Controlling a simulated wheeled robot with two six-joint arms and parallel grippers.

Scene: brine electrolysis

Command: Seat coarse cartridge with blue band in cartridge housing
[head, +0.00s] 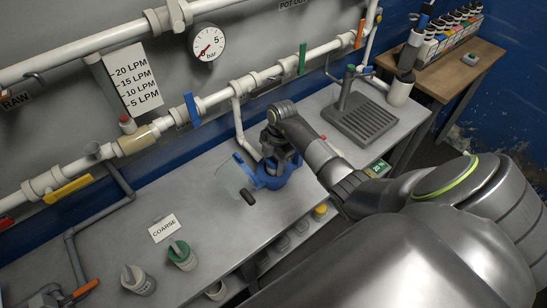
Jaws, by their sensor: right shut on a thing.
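My right gripper (280,153) points down over the blue cartridge housing (272,183), at the back middle of the grey bench. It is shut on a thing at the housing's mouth. The fingers and housing hide most of it; it appears to be the coarse cartridge, but no blue band can be made out. How deep it sits cannot be told. A clear panel with a blue edge (232,179) stands at the housing's left, with a black handle (249,197) in front. My left gripper is not in view.
A COARSE sign (164,228), a green-topped cartridge (182,256) and a grey-topped cartridge (138,281) are on the bench at the lower left. White pipes with coloured valve handles run along the wall. A drain tray (362,122) stands right of the housing.

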